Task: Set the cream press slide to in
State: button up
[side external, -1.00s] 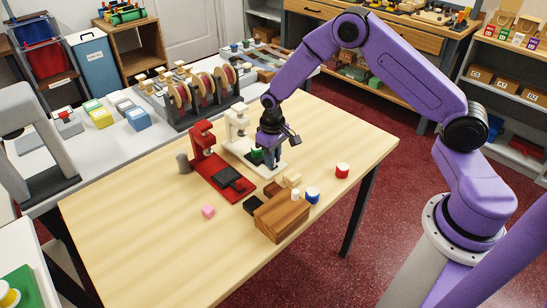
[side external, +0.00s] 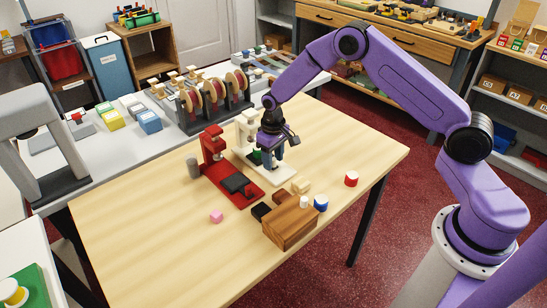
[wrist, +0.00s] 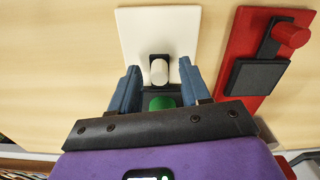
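The cream press (side external: 248,126) stands on the table, its upright at the back and its pale base (side external: 280,174) in front. In the wrist view the base (wrist: 140,35) lies ahead of my gripper. A white knob (wrist: 159,72) on a dark slide is between my fingers, with a green block (wrist: 162,103) on the slide behind it. My gripper (wrist: 159,67) is low over the press with its blue fingers apart, one on each side of the knob and a gap showing on both sides. My gripper (side external: 271,162) partly hides the slide in the side view.
The table's near left is clear.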

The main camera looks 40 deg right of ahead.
notch_tip(320, 180, up, 17)
jog(key=shift+r, duration=0.2)
dwell(0.5)
jog(key=shift+f, duration=0.15)
jog(key=c, duration=0.7)
jog(key=s+d+f+n+t, duration=0.1)
jog(key=f+n, duration=0.1)
jog(key=s+d+f+n+t, duration=0.1)
jog(key=f+n, duration=0.1)
jog(key=s+d+f+n+t, duration=0.1)
jog(key=f+n, duration=0.1)
jog(key=f, duration=0.1)
jog(key=shift+s+d+f+t, duration=0.1)
jog(key=shift+s+d+t, duration=0.2)
jog(key=shift+d, duration=0.1)
grip_shut()
jog(key=s+a+f+n+t+y, duration=0.1)
jog(key=s+n+t+y, duration=0.1)
jog(key=s+n, duration=0.5)
jog(key=shift+s+f+t+y, duration=0.2)
jog(key=shift+s+t+y, duration=0.2)
jog(key=shift+s+y, duration=0.55)
